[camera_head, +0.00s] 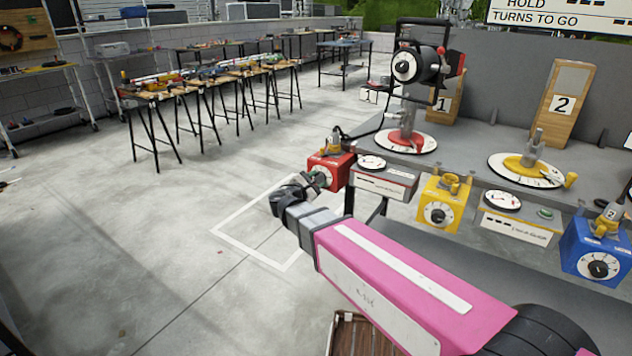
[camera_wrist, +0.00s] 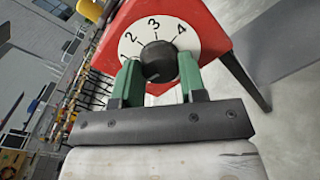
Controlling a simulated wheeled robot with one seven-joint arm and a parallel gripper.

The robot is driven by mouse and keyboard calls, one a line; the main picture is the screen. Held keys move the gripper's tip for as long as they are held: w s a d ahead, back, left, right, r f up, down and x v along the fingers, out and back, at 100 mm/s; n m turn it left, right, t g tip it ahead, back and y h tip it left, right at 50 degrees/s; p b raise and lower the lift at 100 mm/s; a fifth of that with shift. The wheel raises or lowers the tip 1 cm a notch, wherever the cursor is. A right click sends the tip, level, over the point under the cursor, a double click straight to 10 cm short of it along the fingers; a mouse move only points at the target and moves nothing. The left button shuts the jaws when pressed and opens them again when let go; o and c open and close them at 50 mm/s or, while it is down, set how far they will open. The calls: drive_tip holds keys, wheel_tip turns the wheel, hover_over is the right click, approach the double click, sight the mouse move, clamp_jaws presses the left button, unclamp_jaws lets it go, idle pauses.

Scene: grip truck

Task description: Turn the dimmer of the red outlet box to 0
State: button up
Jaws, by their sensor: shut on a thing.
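The red outlet box (camera_head: 333,166) hangs at the left end of the grey bench's front edge. In the wrist view the red outlet box (camera_wrist: 210,20) fills the top, with a white dial plate (camera_wrist: 190,37) marked with numbers including 2, 3 and 4. A black dimmer knob (camera_wrist: 158,60) sits at its middle. My gripper (camera_wrist: 160,72) has green fingers, one on each side of the knob, shut on it. The knob's lower part and the lower dial are hidden by the fingers. In the head view my gripper (camera_head: 314,181) is at the box's front face.
A yellow box (camera_head: 446,203) and a blue box (camera_head: 595,252) with dials hang further right on the bench (camera_head: 480,150). White panels stand between them. A black lamp (camera_head: 420,65) stands above the red base.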

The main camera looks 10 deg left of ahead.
idle(0.3)
drive_tip(key=o, duration=0.9)
drive_tip(key=shift+s+a, duration=0.1)
drive_tip(key=v, duration=1)
drive_tip(key=shift+s+a, duration=0.15)
drive_tip(key=shift+s, duration=0.1)
